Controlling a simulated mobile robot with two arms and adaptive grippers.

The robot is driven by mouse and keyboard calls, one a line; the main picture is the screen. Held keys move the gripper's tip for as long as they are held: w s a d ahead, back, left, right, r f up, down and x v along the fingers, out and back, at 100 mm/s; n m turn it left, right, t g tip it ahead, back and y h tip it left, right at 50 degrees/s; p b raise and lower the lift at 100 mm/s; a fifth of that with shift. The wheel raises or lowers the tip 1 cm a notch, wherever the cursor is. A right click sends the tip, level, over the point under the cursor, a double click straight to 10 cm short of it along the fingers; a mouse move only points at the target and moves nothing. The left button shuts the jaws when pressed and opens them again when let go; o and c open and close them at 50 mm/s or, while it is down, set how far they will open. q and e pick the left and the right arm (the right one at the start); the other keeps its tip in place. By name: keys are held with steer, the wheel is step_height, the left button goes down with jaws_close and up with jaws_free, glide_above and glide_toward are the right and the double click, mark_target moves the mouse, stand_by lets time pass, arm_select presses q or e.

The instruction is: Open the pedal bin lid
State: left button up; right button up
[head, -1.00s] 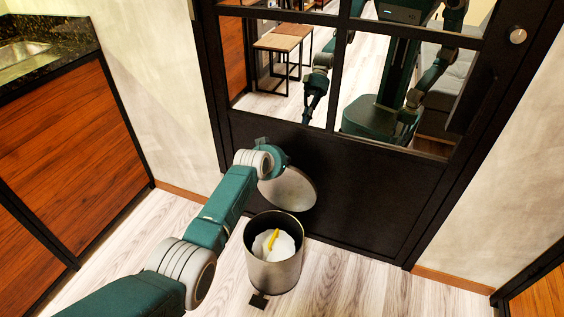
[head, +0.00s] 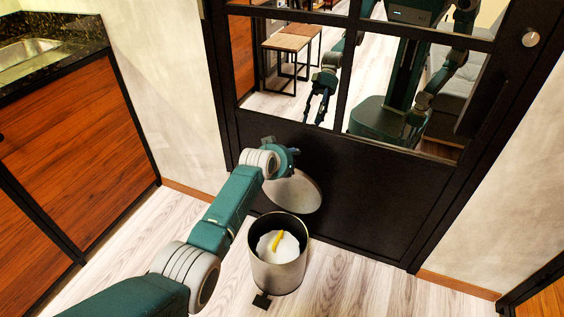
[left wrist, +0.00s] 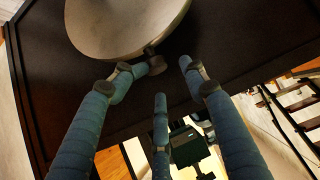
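The pedal bin (head: 278,272) stands on the floor in front of the dark door, with white contents and a yellow item inside. Its round metal lid (head: 294,194) is raised, tilted back behind the bin's rim. The lid (left wrist: 125,25) also shows at the top of the left wrist view, with a small dark knob (left wrist: 156,62) at its edge. My left gripper (head: 290,155) is at the lid's upper edge, its fingers mostly hidden in the head view. In the left wrist view its fingers (left wrist: 160,78) are spread, with nothing between them; one tip is close to the knob, contact unclear. My right gripper is not directly in view.
The dark-framed door (head: 340,195) stands close behind the bin, and its panes show a reflection of me. A wood-fronted counter (head: 70,130) with a sink is at the left. The bin's black pedal (head: 262,301) is at its front. Floor is clear to the bin's right.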

arm_select(q)
steer(key=v, duration=1.1)
steer(key=shift+s, duration=0.2)
arm_select(e)
steer(key=shift+w, duration=0.1)
arm_select(q)
steer(key=shift+a+f, duration=0.1)
